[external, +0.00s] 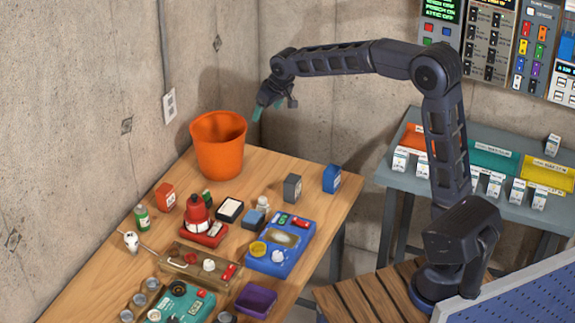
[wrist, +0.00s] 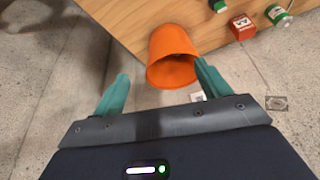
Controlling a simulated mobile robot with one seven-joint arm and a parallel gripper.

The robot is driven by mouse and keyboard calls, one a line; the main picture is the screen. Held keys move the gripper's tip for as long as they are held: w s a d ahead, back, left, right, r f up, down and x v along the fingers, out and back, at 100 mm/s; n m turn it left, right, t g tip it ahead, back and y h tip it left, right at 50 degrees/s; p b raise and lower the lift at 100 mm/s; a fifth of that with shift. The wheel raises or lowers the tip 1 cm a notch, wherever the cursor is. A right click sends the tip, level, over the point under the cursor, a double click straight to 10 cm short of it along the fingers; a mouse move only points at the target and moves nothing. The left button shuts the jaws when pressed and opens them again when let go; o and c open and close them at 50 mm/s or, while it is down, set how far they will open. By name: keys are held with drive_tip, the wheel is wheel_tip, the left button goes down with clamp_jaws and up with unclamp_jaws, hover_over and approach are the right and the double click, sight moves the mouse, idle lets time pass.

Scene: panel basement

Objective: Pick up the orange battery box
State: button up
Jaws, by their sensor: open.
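The orange battery box (external: 166,196) is a small orange block with a pale label on the wooden table, left of the orange bucket in the external view. In the wrist view a red-orange box with a white label (wrist: 241,27) lies at the upper right and looks like the same box. My gripper (external: 266,110) hangs above and just right of the orange bucket (external: 218,146), well away from the box. In the wrist view its teal fingers (wrist: 160,85) are spread apart with nothing held; the bucket (wrist: 172,57) shows between and beyond them.
The wooden table (external: 318,185) holds several items: a green bottle (external: 142,218), a red object (external: 197,212), a grey box (external: 292,187), a blue box (external: 331,179) and a blue tray (external: 281,246). The tall bucket stands near the concrete wall. A side table with coloured trays (external: 490,158) is at right.

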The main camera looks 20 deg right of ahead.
drive_tip(key=w+a+f+n, duration=0.1)
drive_tip(key=w+a+f, duration=0.1)
drive_tip(key=a+f, duration=0.5)
drive_tip(key=w+a+f+n, duration=0.1)
drive_tip(key=w+a+f, duration=0.1)
drive_tip(key=a, duration=0.8)
drive_tip(key=n, duration=0.1)
approach(165, 189)
wheel_tip(165, 189, down, 2)
drive_tip(key=w, duration=0.1)
drive_tip(key=shift+g+y, duration=0.4)
drive_tip(key=x, duration=0.3)
drive_tip(key=d+x, duration=0.1)
drive_tip(key=x, duration=0.1)
drive_tip(key=shift+w+f, duration=0.15)
drive_tip(key=shift+w, duration=0.05)
drive_tip(key=shift+a+x, duration=0.2)
drive_tip(key=shift+x, duration=1.25)
drive_tip(key=shift+a+x, duration=0.2)
drive_tip(key=shift+x, duration=1.2)
drive_tip(key=shift+r, duration=0.2)
drive_tip(key=c, duration=1.2)
